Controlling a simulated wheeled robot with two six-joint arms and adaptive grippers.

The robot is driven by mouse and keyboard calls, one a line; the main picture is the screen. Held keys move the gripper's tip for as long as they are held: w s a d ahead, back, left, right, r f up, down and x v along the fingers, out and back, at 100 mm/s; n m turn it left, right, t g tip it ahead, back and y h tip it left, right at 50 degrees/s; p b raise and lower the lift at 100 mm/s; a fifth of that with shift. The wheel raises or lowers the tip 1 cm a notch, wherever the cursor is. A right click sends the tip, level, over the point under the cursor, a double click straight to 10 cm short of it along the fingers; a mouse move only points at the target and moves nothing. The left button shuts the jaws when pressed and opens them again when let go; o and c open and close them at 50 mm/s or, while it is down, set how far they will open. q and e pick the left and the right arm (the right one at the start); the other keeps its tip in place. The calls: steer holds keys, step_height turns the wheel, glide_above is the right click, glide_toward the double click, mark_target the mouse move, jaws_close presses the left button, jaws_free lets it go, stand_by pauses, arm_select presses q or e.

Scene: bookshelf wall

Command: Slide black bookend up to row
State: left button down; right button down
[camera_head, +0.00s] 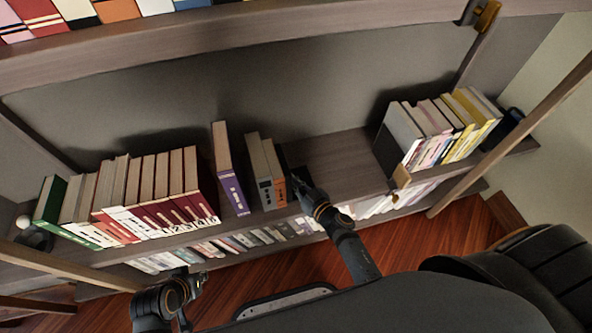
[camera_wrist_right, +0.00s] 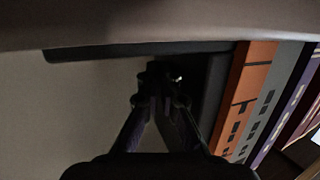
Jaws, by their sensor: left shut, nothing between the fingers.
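The black bookend (camera_head: 287,166) stands upright on the middle shelf at the right end of a short group of books, close against the orange-banded book (camera_head: 272,172). In the right wrist view the bookend (camera_wrist_right: 214,85) is a dark panel beside the orange spine (camera_wrist_right: 251,95). My right gripper (camera_head: 298,175) is at the bookend's open side; its fingertips (camera_wrist_right: 160,78) are together, with no object visible between them. Whether they touch the panel is unclear. My left gripper (camera_head: 184,318) is shut and empty at the lower left, away from the shelf.
A long row of red books (camera_head: 165,195) is farther left. Bare shelf (camera_head: 345,160) lies right of the bookend, up to another book row (camera_head: 440,130). An upper shelf (camera_head: 200,40) overhangs.

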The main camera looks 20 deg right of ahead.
steer(key=shift+a+p, duration=0.45)
steer(key=shift+a, duration=2.05)
